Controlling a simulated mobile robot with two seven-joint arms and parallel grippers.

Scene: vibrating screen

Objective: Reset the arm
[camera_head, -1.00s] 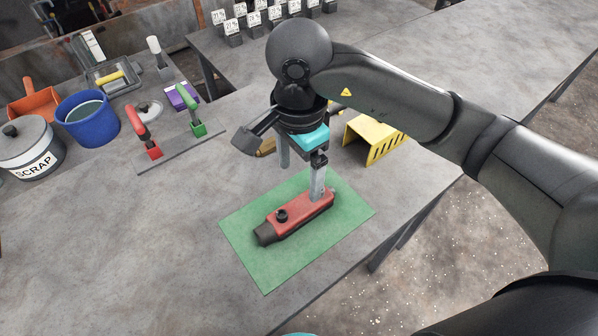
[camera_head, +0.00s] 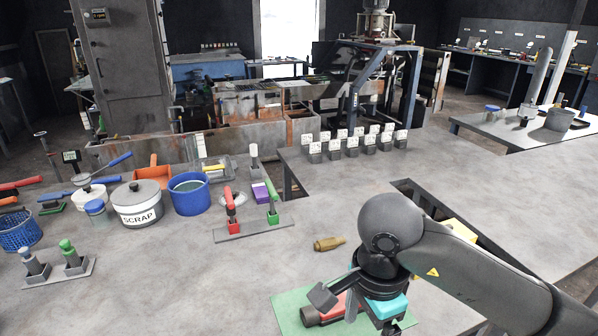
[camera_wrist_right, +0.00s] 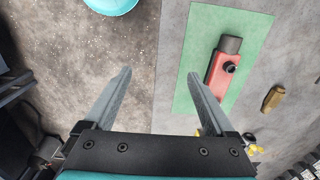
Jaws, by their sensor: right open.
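My right arm reaches in from the right in the head view, its wrist over the front of the table. My right gripper (camera_wrist_right: 161,95) shows in the right wrist view with its two fingers wide apart and nothing between them. A red tool with a dark end (camera_wrist_right: 222,70) lies on the green mat (camera_wrist_right: 258,30), beyond the right finger. The red tool (camera_head: 325,311) and mat (camera_head: 287,308) also show in the head view, partly covered by my wrist. My left gripper is not in view.
A brass piece (camera_head: 329,243) lies behind the mat. A stand with red and green handles (camera_head: 250,231), a blue bucket (camera_head: 190,199) and a SCRAP pot (camera_head: 137,207) stand to the left. Labelled blocks (camera_head: 352,147) line the back.

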